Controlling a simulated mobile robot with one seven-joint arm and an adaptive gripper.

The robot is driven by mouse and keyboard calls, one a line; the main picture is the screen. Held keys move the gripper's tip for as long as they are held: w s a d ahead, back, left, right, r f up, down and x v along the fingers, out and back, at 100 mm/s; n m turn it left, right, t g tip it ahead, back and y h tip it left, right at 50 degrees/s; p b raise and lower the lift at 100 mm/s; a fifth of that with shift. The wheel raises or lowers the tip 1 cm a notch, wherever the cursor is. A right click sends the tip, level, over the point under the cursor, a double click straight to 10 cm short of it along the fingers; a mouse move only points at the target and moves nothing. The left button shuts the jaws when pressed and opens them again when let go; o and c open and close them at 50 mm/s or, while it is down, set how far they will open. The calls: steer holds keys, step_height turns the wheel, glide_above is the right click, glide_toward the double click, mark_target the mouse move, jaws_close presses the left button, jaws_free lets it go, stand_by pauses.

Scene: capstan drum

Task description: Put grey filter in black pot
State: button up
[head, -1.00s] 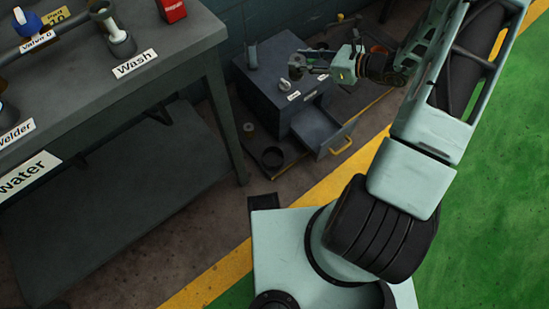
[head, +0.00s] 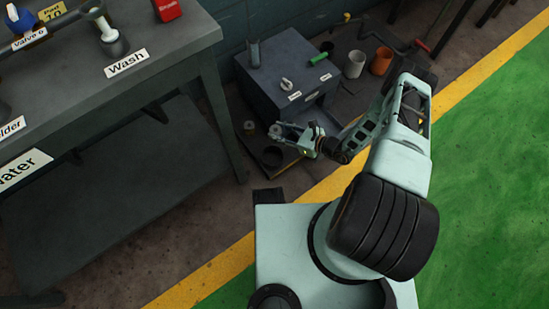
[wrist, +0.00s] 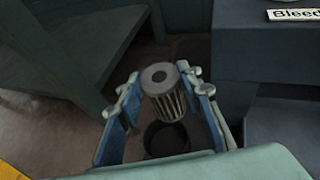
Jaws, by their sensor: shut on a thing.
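The grey filter (wrist: 172,103), a pleated cylinder with a holed round top, is held upright between my gripper's fingers. It also shows small in the head view (head: 275,131). My gripper (wrist: 160,85) is shut on it; in the head view my gripper (head: 281,131) is low in front of the cabinet. The black pot (head: 271,157) stands on the low board. In the wrist view the pot (wrist: 166,140) shows below the filter, its opening partly hidden by the filter. The filter appears above the pot, apart from it.
A dark cabinet (head: 290,62) with labels stands close behind my gripper. A small grey round item (head: 249,126) is left of the pot. The workbench (head: 214,75) and its leg are further left. White (head: 354,64) and orange (head: 381,62) pots stand at the back right.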

steer(key=shift+s+a+f+b, duration=0.35)
steer(key=shift+f+b, duration=0.5)
steer(key=shift+f, duration=1.55)
steer(key=shift+s+a+f+b, duration=0.15)
steer(key=shift+s+f+b, duration=0.6)
steer(key=shift+f, duration=1.7)
steer(key=shift+s+a+f+b, duration=0.3)
steer(key=shift+f+b, duration=0.7)
steer(key=shift+f, duration=1.4)
steer(key=shift+r, duration=0.1)
steer(key=o, duration=1.2)
steer(key=shift+d, duration=0.15)
